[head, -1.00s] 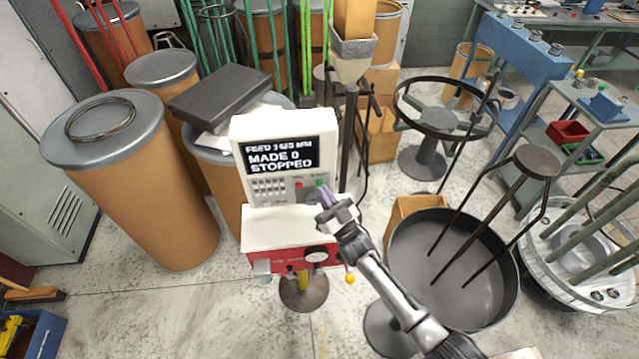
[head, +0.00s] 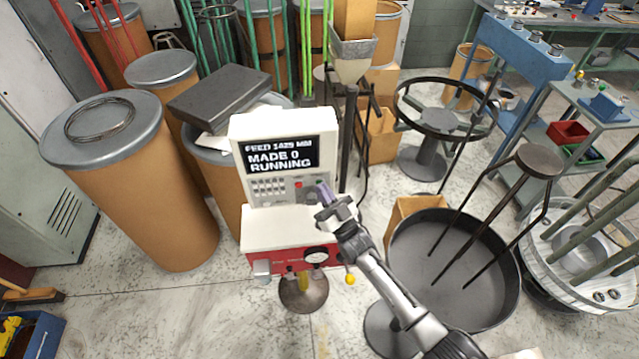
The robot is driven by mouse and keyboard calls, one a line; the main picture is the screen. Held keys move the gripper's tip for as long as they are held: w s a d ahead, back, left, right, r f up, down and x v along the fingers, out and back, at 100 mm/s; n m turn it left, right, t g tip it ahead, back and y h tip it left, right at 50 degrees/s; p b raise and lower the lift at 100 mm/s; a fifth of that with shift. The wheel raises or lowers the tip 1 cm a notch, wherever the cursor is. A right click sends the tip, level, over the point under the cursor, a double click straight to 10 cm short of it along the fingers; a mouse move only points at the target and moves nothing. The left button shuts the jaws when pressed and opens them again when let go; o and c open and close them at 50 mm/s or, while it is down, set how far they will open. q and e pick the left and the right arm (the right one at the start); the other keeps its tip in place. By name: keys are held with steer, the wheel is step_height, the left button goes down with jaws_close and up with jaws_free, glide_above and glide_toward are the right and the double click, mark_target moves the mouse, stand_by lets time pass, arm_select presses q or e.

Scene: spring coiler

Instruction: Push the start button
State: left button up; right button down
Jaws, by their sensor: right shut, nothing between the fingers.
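The spring coiler's control box (head: 283,150) is white with a dark screen (head: 277,157) reading "FEED 1625 MM", "MADE 0" and "RUNNING". A red button (head: 298,184) sits on the panel below the screen. My right gripper (head: 323,189) is shut and empty, its fingertips at the right side of the panel. They cover the spot right of the red button, so the green start button is hidden. I cannot tell whether the fingertips touch it. My left gripper is not in view.
A red-fronted machine body (head: 290,258) with a gauge stands below the box. Brown drums (head: 150,200) crowd the left. A large dark round pan (head: 450,265) stands on the right. Open floor (head: 170,310) lies at the front left.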

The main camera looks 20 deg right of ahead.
steer(key=shift+s, duration=0.1)
steer(key=shift+s+a+p, duration=0.15)
steer(key=shift+s+p, duration=0.35)
steer(key=shift+s, duration=0.15)
steer(key=s+p, duration=0.1)
steer(key=s, duration=0.1)
steer(key=s+a+p, duration=0.1)
steer(key=s+p, duration=0.1)
steer(key=s, duration=0.1)
stand_by(0.3)
